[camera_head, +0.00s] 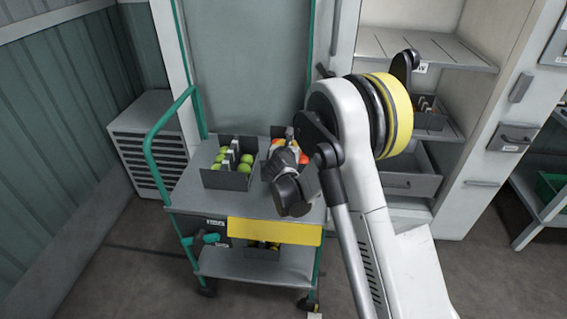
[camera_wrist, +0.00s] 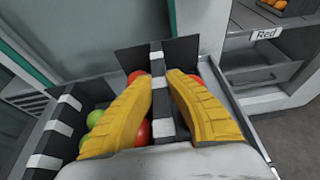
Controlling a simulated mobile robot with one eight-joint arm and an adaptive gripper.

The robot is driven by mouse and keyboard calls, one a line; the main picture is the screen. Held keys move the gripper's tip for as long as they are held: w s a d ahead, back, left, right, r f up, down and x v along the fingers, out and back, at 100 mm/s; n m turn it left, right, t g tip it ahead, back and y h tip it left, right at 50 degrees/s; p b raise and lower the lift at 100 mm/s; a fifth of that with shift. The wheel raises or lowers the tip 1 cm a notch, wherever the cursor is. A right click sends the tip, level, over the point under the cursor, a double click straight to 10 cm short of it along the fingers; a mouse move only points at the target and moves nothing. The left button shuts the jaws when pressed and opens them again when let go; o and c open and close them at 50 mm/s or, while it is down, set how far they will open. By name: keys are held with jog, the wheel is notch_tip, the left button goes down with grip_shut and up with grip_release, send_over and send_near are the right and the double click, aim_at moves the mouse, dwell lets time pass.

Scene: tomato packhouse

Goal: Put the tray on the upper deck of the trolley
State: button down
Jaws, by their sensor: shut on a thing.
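The trolley (camera_head: 188,195) has a green handle and a grey upper deck. A dark tray with red tomatoes (camera_head: 266,170) is at the right of that deck, partly hidden by my arm. In the wrist view, the yellow fingers of my gripper (camera_wrist: 160,78) are shut on the dark, white-banded handle of this tray (camera_wrist: 132,58), with red tomatoes on both sides. The tray looks level and on or just above the deck; I cannot tell if it touches. In the head view, my gripper (camera_head: 283,157) is over the tray.
A second tray with green tomatoes (camera_head: 226,178) stands left on the upper deck. Another tray (camera_head: 262,253) is on the lower deck, beside a teal tool (camera_head: 206,239). A shelf cabinet on the right holds a tray of orange tomatoes (camera_head: 431,119). A grey vented unit (camera_head: 150,145) stands behind left.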

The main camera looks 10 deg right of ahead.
jog(key=shift+s+a+f, duration=0.2)
jog(key=shift+a+f, duration=0.25)
jog(key=shift+a, duration=0.3)
notch_tip(320, 180, down, 4)
jog(key=b, duration=0.2)
jog(key=shift+b, duration=0.3)
jog(key=c, duration=1.5)
grip_release()
jog(key=shift+f, duration=0.1)
